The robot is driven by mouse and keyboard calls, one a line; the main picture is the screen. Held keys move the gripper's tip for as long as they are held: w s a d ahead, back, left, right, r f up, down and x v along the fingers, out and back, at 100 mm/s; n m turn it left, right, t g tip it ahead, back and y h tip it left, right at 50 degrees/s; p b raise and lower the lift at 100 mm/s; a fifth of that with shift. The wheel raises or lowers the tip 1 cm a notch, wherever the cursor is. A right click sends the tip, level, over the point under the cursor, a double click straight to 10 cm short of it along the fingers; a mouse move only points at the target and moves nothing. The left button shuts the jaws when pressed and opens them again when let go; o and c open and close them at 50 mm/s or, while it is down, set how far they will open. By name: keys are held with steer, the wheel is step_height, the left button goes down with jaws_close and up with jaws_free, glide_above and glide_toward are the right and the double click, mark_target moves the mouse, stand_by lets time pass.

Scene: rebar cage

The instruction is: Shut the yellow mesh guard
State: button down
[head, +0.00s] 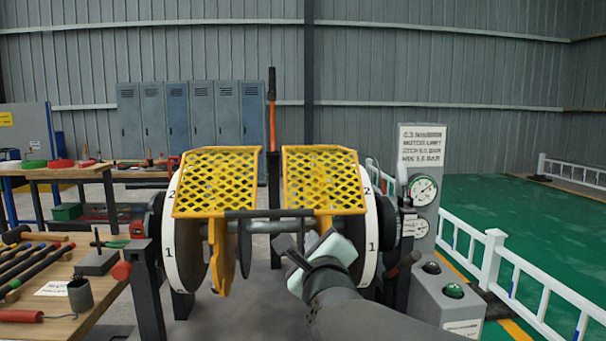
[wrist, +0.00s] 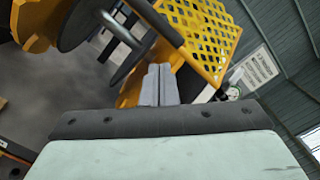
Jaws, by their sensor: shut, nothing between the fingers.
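The yellow mesh guard shows in the head view as a left panel (head: 217,181) and a right panel (head: 323,180) with a gap between. Both slope down toward me above the white-faced discs. A dark bar (head: 270,213) runs across their near edge. My gripper (head: 291,246) is just below the right part of this bar, with its fingers together and empty. In the wrist view, the shut fingers (wrist: 158,86) point at the yellow bracket under the mesh (wrist: 203,32). The dark bar (wrist: 153,20) passes just beyond them. I cannot tell whether the fingertips touch the guard.
White numbered discs (head: 171,247) stand on both sides of the guard. A workbench with tools (head: 50,270) is at left. A gauge panel (head: 421,175) and a grey button box (head: 447,296) are at right, near a white railing (head: 492,258).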

steer(key=w+m+p, duration=0.2)
steer(key=m+p, duration=0.1)
steer(key=w+a+m+g+p, duration=0.1)
steer(key=m+p, duration=0.2)
steer(key=w+a+r+m+p, duration=0.1)
steer(key=w+m+p, duration=0.1)
steer(key=m+p, duration=0.1)
steer(key=shift+w+m+g+h, duration=0.3)
steer(key=shift+m+g+h, duration=0.1)
steer(key=shift+m, duration=0.1)
